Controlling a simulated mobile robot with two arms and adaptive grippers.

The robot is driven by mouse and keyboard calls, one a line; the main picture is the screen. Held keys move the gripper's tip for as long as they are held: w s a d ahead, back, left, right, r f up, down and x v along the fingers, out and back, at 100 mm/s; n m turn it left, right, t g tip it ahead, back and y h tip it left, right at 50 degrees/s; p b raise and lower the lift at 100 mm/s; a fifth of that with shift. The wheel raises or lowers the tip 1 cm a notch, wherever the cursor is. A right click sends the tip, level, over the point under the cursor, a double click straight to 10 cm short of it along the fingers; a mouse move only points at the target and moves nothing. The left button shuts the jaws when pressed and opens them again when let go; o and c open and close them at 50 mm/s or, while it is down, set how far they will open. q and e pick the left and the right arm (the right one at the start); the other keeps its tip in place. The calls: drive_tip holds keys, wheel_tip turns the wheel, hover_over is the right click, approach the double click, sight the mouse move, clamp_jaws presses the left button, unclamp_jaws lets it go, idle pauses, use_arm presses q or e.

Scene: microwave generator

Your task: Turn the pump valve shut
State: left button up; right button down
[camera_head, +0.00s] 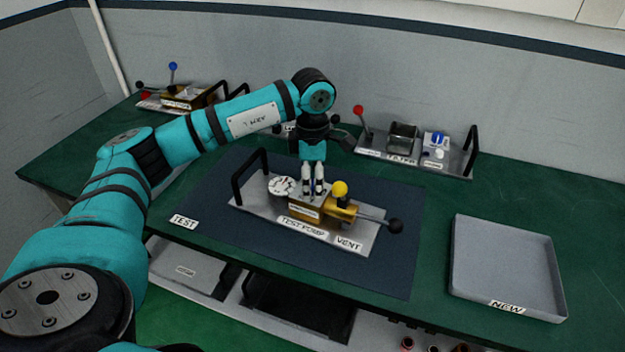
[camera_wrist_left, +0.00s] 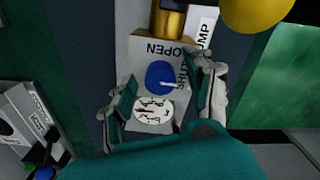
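The test pump (camera_head: 290,219) stands on a metal plate (camera_head: 255,203) with a black handle, a brass body and a yellow knob (camera_head: 340,188). In the left wrist view its round blue valve knob (camera_wrist_left: 160,75) sits on a block marked OPEN and SHUT (camera_wrist_left: 146,50). A white mark on the knob points toward the SHUT side. My left gripper (camera_head: 313,192) points down over the valve block and hides the knob in the head view. In the wrist view its fingers (camera_wrist_left: 163,92) are apart, one on each side of the knob; contact is not clear. My right gripper is not in view.
A white gauge (camera_head: 282,186) is close beside the fingers. A black-ended lever (camera_head: 395,226) sticks out at the pump's right. A grey tray marked NEW (camera_head: 508,262) lies at the right. Other devices with upright levers (camera_head: 415,150) stand along the back wall.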

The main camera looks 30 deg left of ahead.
sight(312, 183)
use_arm(q)
wheel_tip(312, 183, up, 12)
idle(0.7)
idle(0.4)
